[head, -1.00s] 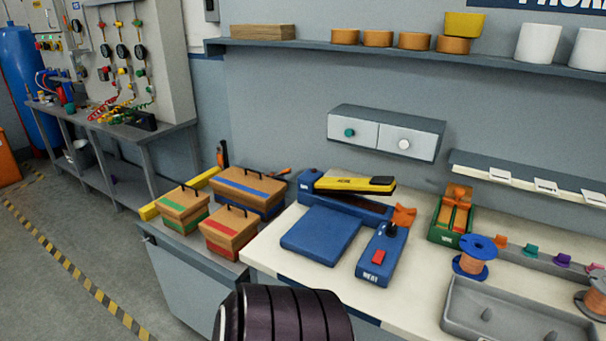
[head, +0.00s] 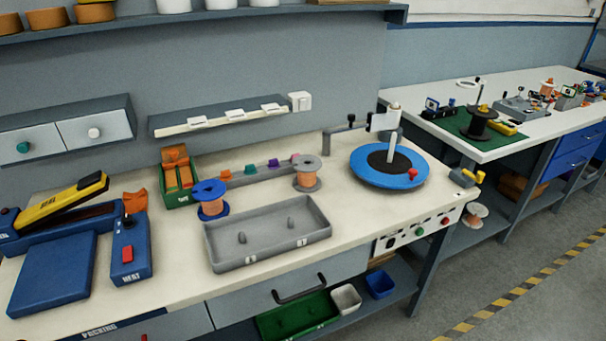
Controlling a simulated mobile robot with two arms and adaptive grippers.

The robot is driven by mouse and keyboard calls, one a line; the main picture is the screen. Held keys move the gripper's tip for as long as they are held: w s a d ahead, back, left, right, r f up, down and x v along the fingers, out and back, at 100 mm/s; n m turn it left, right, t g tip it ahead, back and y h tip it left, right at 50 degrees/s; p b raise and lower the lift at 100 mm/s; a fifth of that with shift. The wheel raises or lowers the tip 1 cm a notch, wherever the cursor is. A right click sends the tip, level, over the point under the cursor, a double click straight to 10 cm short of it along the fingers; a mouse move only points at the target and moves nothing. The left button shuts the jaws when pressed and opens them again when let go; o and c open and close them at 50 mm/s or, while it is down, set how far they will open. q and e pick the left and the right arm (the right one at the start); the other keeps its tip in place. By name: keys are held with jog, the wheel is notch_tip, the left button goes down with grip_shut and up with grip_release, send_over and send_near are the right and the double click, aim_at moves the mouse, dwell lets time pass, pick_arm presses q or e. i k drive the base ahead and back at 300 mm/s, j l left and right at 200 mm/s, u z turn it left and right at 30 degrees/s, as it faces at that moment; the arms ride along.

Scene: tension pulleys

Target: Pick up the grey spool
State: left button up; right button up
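The grey spool (head: 308,173) stands upright on the white workbench (head: 180,275), behind the right end of a grey tray. It has grey flanges and copper-orange winding. A similar spool with blue flanges (head: 211,200) stands to its left, behind the tray's left end. Neither of my grippers is in the head view now, and nothing touches the grey spool.
The grey tray (head: 215,248) with small pegs lies in front of the spools. A blue round turntable (head: 364,178) with a white post stands to the right. A rail with coloured clips (head: 253,173) runs behind. A blue heat sealer (head: 60,270) fills the bench's left.

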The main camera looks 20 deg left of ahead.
aim_at(307, 173)
jog(key=u, duration=0.3)
jog(key=i+l+u, duration=0.2)
jog(key=u, duration=0.15)
jog(key=i+l+u, duration=0.15)
jog(key=l+u, duration=0.2)
jog(key=i+l+u, duration=0.15)
jog(key=l+u, duration=0.55)
jog(key=i, duration=0.05)
